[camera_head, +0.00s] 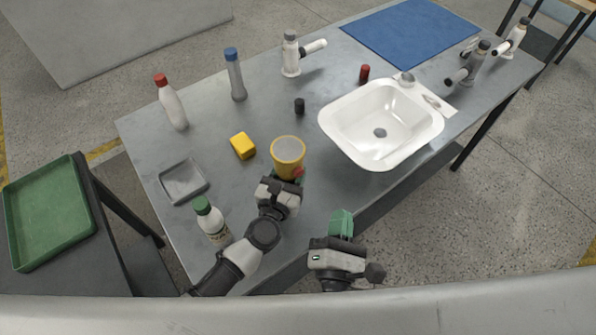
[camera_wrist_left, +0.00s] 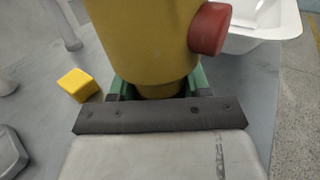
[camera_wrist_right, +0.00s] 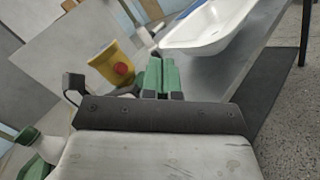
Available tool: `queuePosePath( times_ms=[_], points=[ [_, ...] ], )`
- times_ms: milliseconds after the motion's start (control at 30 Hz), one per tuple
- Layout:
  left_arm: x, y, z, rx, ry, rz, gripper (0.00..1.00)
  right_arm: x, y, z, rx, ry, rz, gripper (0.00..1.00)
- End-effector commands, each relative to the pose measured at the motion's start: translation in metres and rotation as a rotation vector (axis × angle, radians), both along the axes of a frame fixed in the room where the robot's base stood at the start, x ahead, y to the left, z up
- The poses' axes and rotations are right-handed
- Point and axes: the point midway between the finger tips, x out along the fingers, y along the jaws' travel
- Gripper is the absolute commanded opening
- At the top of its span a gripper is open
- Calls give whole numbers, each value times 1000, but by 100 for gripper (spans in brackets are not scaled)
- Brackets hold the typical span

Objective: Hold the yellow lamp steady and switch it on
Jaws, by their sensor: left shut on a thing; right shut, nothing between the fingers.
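The yellow lamp (camera_head: 287,156) stands upright on the grey table, with a pale round top. A red button (camera_head: 298,172) sits on its side and shows large in the left wrist view (camera_wrist_left: 210,29). My left gripper (camera_head: 284,184) is shut around the lamp's narrower lower part; its green fingers lie on both sides of it. My right gripper (camera_head: 341,222) is shut and empty, in front of the table's near edge and apart from the lamp. In the right wrist view its green fingertips (camera_wrist_right: 161,72) are together, with the lamp (camera_wrist_right: 113,63) and button beyond them to the left.
A yellow block (camera_head: 243,146) lies left of the lamp. A white sink (camera_head: 340,122) is to the right. A grey tray (camera_head: 183,181) and a green-capped bottle (camera_head: 212,222) stand near the left arm. A black cylinder (camera_head: 299,106) is behind the lamp.

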Motion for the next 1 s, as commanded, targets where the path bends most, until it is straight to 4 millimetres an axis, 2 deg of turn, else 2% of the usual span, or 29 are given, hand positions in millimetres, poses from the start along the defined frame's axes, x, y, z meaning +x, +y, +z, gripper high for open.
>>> queuePosePath(
  times_ms=[367, 800, 1000],
  points=[
    [0, 0, 0, 0, 0, 0, 19, 8, 4, 0, 1, -3, -2, 0],
    [0, 0, 0, 0, 0, 0, 19, 56, 37, 1, 2, -2, -1, 0],
    [0, 0, 0, 0, 0, 0, 19, 70, 46, 1, 1, -2, -1, 0]
  ],
)
